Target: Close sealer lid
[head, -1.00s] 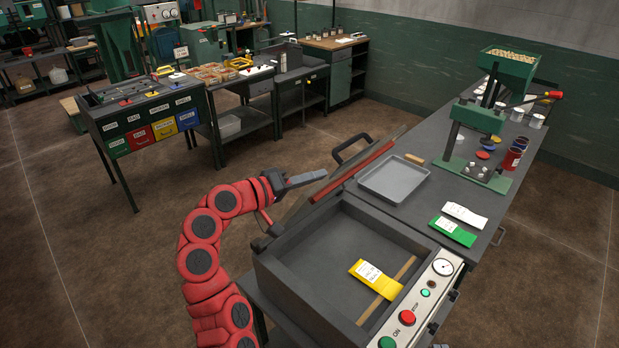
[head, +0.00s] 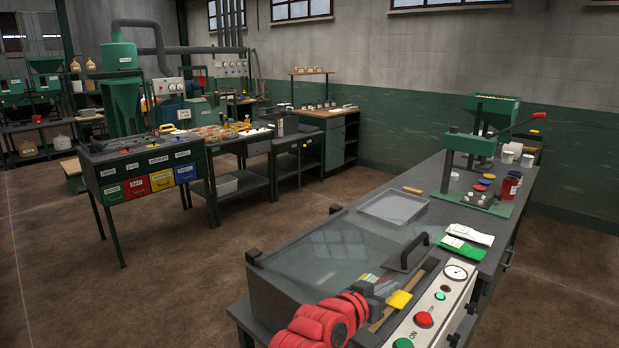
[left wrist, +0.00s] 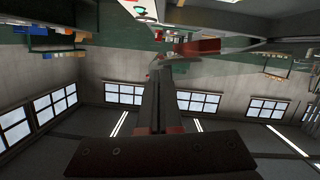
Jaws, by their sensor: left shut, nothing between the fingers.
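The sealer (head: 263,291) stands at the front of the bench. Its clear lid (head: 335,243) now lies low over the chamber; whether it is fully down I cannot tell. The lid's black handle (head: 408,252) is above the front right part of the chamber. My left gripper (head: 378,287) is shut and empty, just left of the yellow packet (head: 400,299) in the picture. Whether it touches the lid is unclear. In the left wrist view its fingers (left wrist: 160,75) are together. My right gripper is not in view.
The control panel (head: 437,308) with gauge and buttons is along the sealer's right side. A grey tray (head: 393,207), green and white packets (head: 468,236) and a green press (head: 478,150) are beyond it.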

